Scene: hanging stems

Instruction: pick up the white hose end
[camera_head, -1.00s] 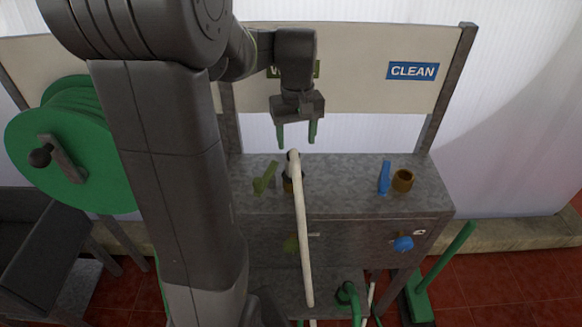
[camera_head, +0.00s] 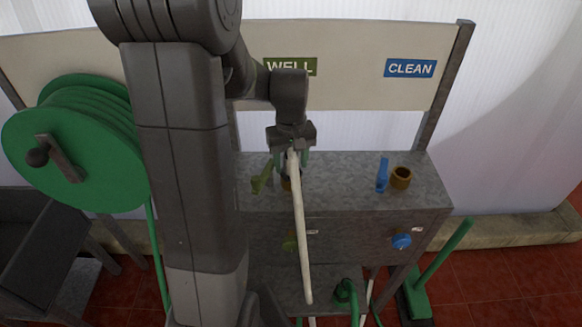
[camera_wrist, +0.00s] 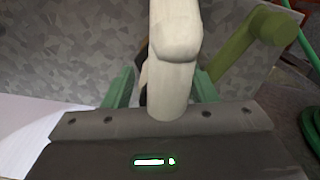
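The white hose (camera_head: 301,230) rises in front of the grey metal stand, and its upper end (camera_head: 293,160) is at the stand's top. My gripper (camera_head: 290,160) points down there, with green fingers on either side of the hose end. In the wrist view the white hose (camera_wrist: 172,60) passes between the two fingertips (camera_wrist: 163,85). A gap shows between the left finger and the hose, so the gripper looks open around it. The right finger is close to the hose, and I cannot tell if it touches.
An olive-green lever (camera_head: 262,177) stands just left of the hose end; it also shows in the wrist view (camera_wrist: 250,42). A blue lever (camera_head: 382,175) and a brown ring (camera_head: 401,177) are further right. A green reel (camera_head: 75,145) is at left. Signs read WELL (camera_head: 290,66) and CLEAN (camera_head: 410,68).

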